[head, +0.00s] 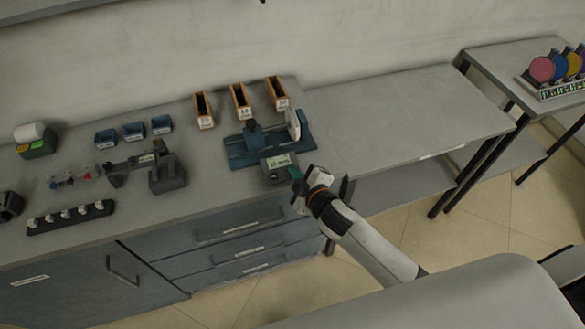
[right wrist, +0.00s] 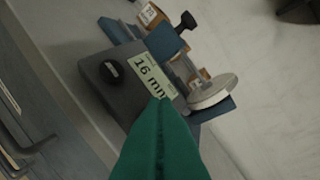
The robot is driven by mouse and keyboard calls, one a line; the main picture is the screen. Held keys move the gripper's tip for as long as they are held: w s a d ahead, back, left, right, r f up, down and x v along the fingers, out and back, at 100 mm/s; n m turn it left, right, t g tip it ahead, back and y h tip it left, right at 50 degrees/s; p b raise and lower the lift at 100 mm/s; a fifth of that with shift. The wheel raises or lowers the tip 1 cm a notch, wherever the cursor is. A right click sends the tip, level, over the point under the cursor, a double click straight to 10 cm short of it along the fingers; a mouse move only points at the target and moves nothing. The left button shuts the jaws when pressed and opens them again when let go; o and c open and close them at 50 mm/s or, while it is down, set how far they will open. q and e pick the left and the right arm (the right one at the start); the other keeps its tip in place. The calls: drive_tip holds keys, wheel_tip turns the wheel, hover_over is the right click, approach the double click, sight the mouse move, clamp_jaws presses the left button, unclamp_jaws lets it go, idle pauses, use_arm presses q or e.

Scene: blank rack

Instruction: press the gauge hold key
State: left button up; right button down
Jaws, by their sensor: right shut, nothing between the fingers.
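The gauge (head: 274,178) is a dark box with a pale lit display, standing near the front edge of the bench. In the right wrist view the gauge (right wrist: 118,98) shows a display (right wrist: 148,76) reading about "16 mm" and a round black knob (right wrist: 111,71). I cannot make out a hold key; the fingers cover part of the box. My right gripper (head: 296,175) is shut and empty, at the right side of the gauge. Its green fingertips (right wrist: 161,101) overlap the display's lower edge in the right wrist view; whether they touch is unclear. My left gripper is out of view.
A blue fixture (head: 240,152) with a pale disc (head: 294,124) stands just behind the gauge. Several wooden bins (head: 240,101) are at the back. A grey tool (head: 166,176) stands to the left. The bench (head: 395,118) is clear to the right.

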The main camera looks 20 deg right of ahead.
drive_tip(key=shift+s+r, duration=0.1)
drive_tip(key=shift+r, duration=0.2)
drive_tip(key=r+p, duration=0.1)
drive_tip(key=s+r+p, duration=0.1)
drive_tip(key=r+p, duration=0.1)
drive_tip(key=s+r+p, duration=0.1)
drive_tip(key=p, duration=0.1)
drive_tip(key=shift+s+r, duration=0.1)
drive_tip(key=shift+r, duration=0.15)
idle(0.8)
